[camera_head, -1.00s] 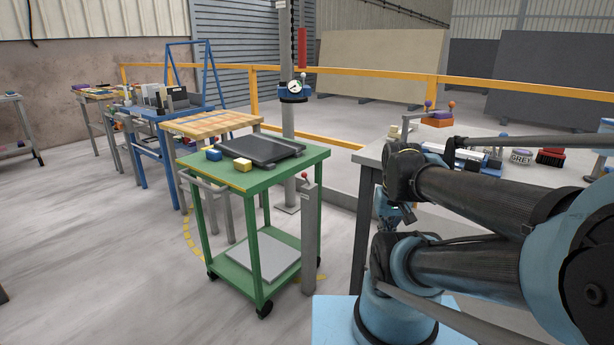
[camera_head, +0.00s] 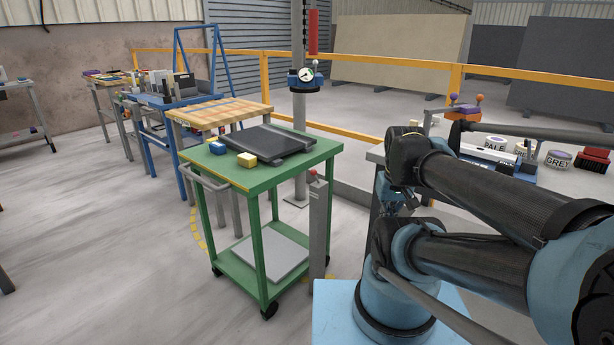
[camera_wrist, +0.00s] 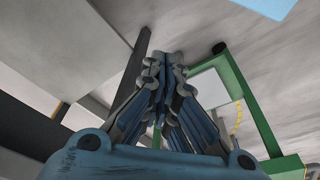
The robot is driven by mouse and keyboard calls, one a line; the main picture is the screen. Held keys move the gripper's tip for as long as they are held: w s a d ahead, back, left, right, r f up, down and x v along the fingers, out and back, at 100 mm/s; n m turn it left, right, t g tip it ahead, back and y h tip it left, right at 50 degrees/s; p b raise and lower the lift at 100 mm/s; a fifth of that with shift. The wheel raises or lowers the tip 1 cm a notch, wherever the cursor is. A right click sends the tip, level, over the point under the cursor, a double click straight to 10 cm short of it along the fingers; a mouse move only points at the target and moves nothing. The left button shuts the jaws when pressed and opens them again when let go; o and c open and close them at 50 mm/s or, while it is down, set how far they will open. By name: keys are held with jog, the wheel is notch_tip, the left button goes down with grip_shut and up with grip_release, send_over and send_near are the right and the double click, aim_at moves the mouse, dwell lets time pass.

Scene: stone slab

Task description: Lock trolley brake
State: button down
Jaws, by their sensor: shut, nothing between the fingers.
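The green trolley (camera_head: 262,180) stands left of my arm in the head view, with dark castors such as the front one (camera_head: 269,311). A grey post (camera_head: 319,235) with a red knob (camera_head: 313,173) stands upright at its right side; I cannot tell whether the knob belongs to a brake. My gripper (camera_wrist: 165,62) is shut and empty in the wrist view. The trolley's green frame (camera_wrist: 244,85) and a dark castor (camera_wrist: 219,47) show to its right, apart from the fingers. In the head view my arm mostly hides the gripper.
A cluttered workbench (camera_head: 590,182) is at the right.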

jog(key=w+a+r+n+g, duration=0.1)
jog(key=w+a+r+n, duration=0.3)
jog(key=w+n, duration=0.4)
jog(key=w+a+r+n, duration=0.4)
jog(key=w+a+n, duration=0.1)
jog(key=w+n, duration=0.25)
jog(key=w+a+f+n, duration=0.1)
jog(key=w+a+n, duration=0.5)
jog(key=a+n, duration=0.1)
jog(key=w+a+f+n+h, duration=0.1)
jog(key=w+a+f+n, duration=0.1)
jog(key=w+a+n, duration=0.4)
jog(key=a+n, duration=0.1)
jog(key=a, duration=0.3)
jog(key=shift+w, duration=0.4)
jog(key=shift+f, duration=0.1)
